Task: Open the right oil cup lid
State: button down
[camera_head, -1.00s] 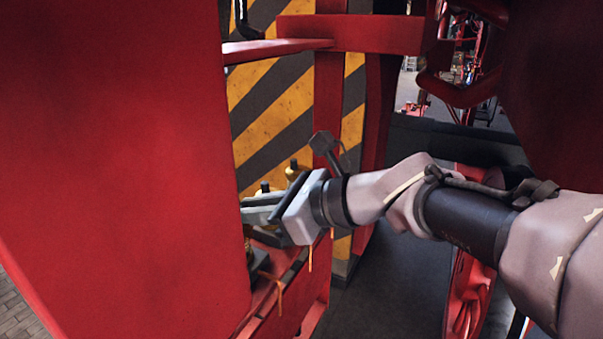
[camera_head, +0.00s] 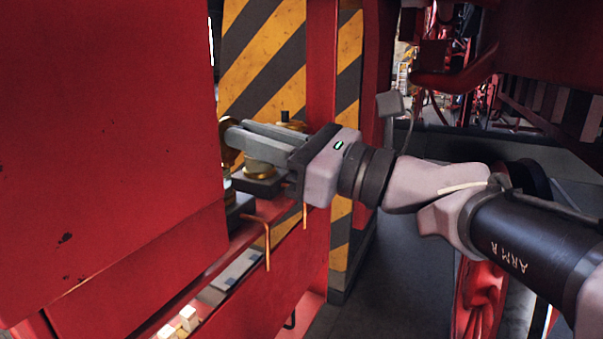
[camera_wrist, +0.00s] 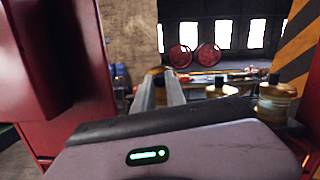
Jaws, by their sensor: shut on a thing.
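My gripper (camera_head: 232,130) reaches left past the edge of the big red panel. Its two grey fingers are close together on a round brass lid (camera_head: 228,148), which looks tilted up. A brass oil cup (camera_head: 259,172) on a dark block stands just below the fingers. Another brass cup (camera_head: 291,124) with a black knob stands behind them. In the wrist view, the fingers (camera_wrist: 158,82) point away, with a bit of brass at their tips. Brass cups (camera_wrist: 276,100) stand to their right. The lid's hinge is hidden.
The red panel (camera_head: 110,150) fills the left and stands close to the fingers. A yellow-and-black striped wall (camera_head: 262,60) is behind. An orange wick or wire (camera_head: 267,245) hangs below the cups. Small pale parts (camera_head: 180,322) lie on the lower red ledge. Dark floor is open at lower middle.

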jog(key=b, duration=0.1)
jog(key=f+y+b, duration=0.1)
jog(key=b, duration=0.1)
jog(key=shift+s+d, duration=0.1)
jog(key=shift+d, duration=0.1)
jog(key=shift+r+t+y, duration=0.15)
jog(key=shift+t+y, duration=0.15)
jog(key=shift+y, duration=0.1)
jog(key=c, duration=1.4)
grip_release()
jog(key=shift+o, duration=0.2)
jog(key=shift+d, duration=0.15)
jog(key=b+v, duration=0.2)
jog(key=v, duration=1.5)
jog(key=shift+s+d+b, duration=0.15)
jog(key=shift+s+b, duration=0.05)
jog(key=shift+b, duration=0.15)
